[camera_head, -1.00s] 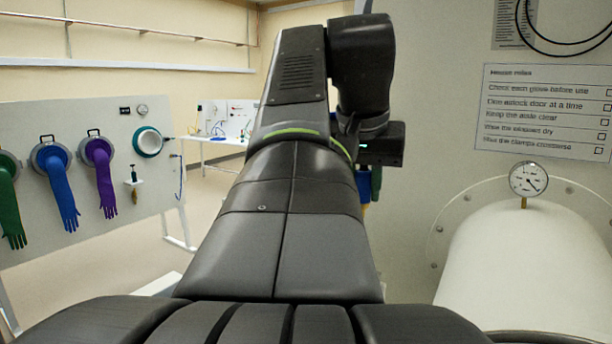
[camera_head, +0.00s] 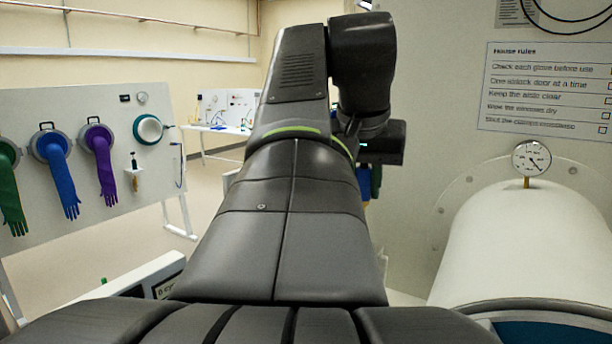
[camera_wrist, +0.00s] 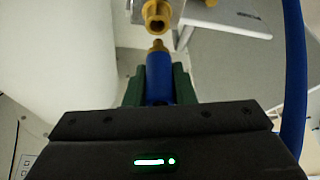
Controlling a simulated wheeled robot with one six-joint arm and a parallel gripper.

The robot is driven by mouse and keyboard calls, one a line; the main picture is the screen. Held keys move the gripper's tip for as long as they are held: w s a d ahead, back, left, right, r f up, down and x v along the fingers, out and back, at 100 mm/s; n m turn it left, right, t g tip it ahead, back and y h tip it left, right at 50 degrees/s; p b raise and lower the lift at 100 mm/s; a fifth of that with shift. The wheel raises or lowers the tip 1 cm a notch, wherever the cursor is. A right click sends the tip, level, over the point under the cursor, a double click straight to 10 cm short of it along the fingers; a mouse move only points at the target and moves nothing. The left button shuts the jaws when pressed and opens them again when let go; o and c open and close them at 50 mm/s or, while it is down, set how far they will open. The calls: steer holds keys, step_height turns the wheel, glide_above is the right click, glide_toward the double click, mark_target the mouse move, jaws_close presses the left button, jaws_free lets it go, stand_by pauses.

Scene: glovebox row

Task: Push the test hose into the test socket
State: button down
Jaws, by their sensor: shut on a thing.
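The test hose (camera_wrist: 158,78) is blue with a brass tip. It lies between the two green fingers of my gripper (camera_wrist: 160,86), which is shut on it in the wrist view. A brass socket (camera_wrist: 156,16), probably the test socket, has its open end facing the hose tip. A small gap shows between them, and they look roughly in line. A blue hose length (camera_wrist: 294,80) curves down the right side; its join to the held end is hidden. In the head view my arm hides most of the gripper and the socket does not show.
A panel at left carries green, blue (camera_head: 58,172) and purple gloves. A white device (camera_head: 120,285) stands low beside my arm. A large white cylinder with a gauge (camera_head: 531,158) is close at right, under a rules sign (camera_head: 545,92). Open floor lies between the panel and my arm.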

steer(key=shift+f+b, duration=0.3)
steer(key=shift+f, duration=0.45)
steer(key=shift+p, duration=0.6)
stand_by(1.1)
steer(key=shift+f+b, duration=1.05)
steer(key=shift+f, duration=0.55)
steer(key=c, duration=1.1)
jaws_free()
steer(key=shift+c, duration=0.2)
steer(key=v, duration=1.3)
steer(key=shift+r, duration=0.4)
